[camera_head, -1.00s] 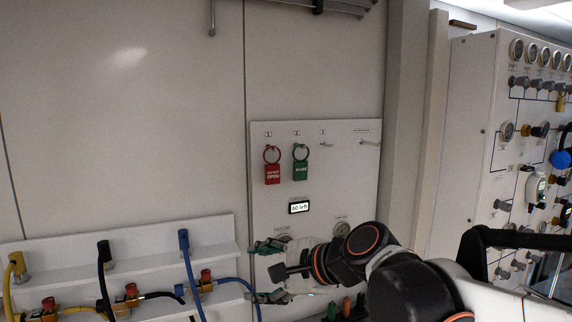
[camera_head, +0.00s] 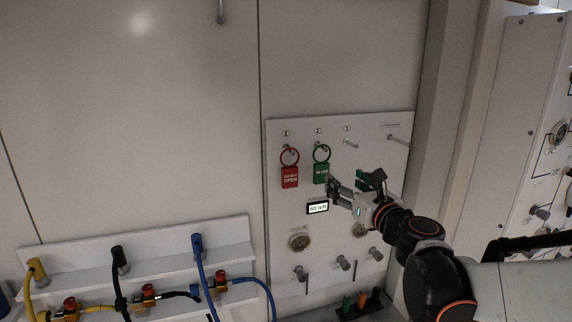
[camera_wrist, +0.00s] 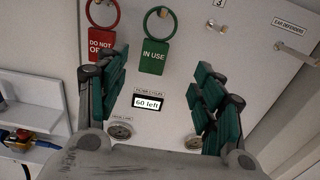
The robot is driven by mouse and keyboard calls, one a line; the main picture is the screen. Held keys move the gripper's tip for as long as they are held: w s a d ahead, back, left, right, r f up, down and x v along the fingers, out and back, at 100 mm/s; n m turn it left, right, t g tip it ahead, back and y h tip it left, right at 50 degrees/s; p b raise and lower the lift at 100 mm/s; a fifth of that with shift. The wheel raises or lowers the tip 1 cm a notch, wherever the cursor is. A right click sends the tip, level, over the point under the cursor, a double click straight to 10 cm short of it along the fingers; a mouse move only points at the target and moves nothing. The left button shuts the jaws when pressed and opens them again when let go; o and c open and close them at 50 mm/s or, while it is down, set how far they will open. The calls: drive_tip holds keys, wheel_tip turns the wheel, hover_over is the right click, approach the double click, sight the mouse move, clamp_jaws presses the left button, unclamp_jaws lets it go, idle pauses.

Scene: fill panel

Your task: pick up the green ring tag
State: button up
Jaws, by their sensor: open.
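The green ring tag (camera_head: 321,171) hangs by its ring from a peg on the white panel (camera_head: 399,167). In the wrist view the tag (camera_wrist: 154,56) reads "IN USE" and shows beyond the fingers, left of the middle of the gap. My gripper (camera_head: 346,187) is open and empty, just right of and below the tag in the head view. In the wrist view its green-padded fingers (camera_wrist: 161,100) stand wide apart on both sides. No contact with the tag shows.
A red ring tag (camera_head: 290,176) hangs close to the left of the green one. A "60 left" display (camera_head: 318,208) sits below. Bare pegs (camera_head: 349,143) are to the right. A shelf with hoses (camera_head: 140,258) stands at left.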

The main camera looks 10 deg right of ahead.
sight(323, 164)
drive_tip(key=w, duration=0.2)
drive_tip(key=w+a, duration=0.1)
drive_tip(key=w, duration=0.1)
drive_tip(key=w+b, duration=0.1)
drive_tip(key=w, duration=0.2)
drive_tip(key=shift+a+f, duration=0.1)
drive_tip(key=shift+a, duration=0.15)
drive_tip(key=shift+w+a, duration=0.25)
drive_tip(key=shift+w, duration=0.75)
drive_tip(key=shift+w+a, duration=0.3)
drive_tip(key=shift+w, duration=0.75)
drive_tip(key=shift+w+a, duration=0.25)
drive_tip(key=shift+w, duration=0.75)
drive_tip(key=c, duration=0.8)
drive_tip(key=shift+c, duration=0.2)
drive_tip(key=shift+r, duration=0.25)
